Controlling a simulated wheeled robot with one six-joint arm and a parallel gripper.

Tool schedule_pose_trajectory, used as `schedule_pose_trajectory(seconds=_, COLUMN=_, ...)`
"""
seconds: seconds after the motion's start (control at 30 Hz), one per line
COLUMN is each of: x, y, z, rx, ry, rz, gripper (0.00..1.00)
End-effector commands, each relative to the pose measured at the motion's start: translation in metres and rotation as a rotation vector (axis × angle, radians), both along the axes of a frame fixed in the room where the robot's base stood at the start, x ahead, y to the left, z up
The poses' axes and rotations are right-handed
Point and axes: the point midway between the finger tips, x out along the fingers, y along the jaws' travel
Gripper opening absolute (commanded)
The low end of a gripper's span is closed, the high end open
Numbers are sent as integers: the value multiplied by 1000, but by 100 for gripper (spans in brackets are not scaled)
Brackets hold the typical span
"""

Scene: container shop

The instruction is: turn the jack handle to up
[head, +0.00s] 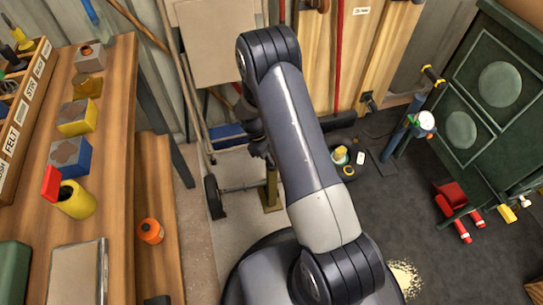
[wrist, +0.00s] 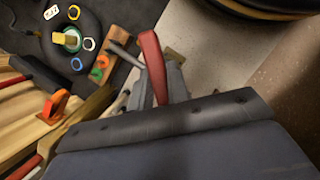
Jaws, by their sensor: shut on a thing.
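The jack handle (wrist: 152,62) is a red, slightly curved bar in the wrist view, just beyond the dark body of my wrist. My gripper (wrist: 172,80) shows there as grey parts beside the red bar and is shut on it; the fingertips are partly hidden. In the head view my gripper (head: 260,146) is small and dark beside my arm, low behind it. A brassy post on a foot (head: 270,192), which looks like the jack, stands below it. The handle is hidden in the head view, and its exact angle is hard to tell.
A wheel (head: 213,197) and axle of a hand truck are left of the post. A wooden workbench (head: 110,165) with blocks and tins fills the left. A green cabinet (head: 480,110) stands at right, with red items by it. Dark floor (head: 400,205) between is partly clear.

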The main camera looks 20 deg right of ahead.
Motion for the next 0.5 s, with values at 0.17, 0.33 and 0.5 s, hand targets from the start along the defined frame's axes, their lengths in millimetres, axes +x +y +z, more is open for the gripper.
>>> schedule_pose_trajectory(seconds=0.17, x=0, y=-1, z=0, rx=-1, ry=2, rz=-169, gripper=0)
schedule_pose_trajectory(seconds=0.33, x=0, y=-1, z=0, rx=-1, ry=1, rz=-331, gripper=0)
schedule_pose_trajectory(seconds=0.5, x=0, y=-1, z=0, rx=0, ry=1, rz=-493, gripper=0)
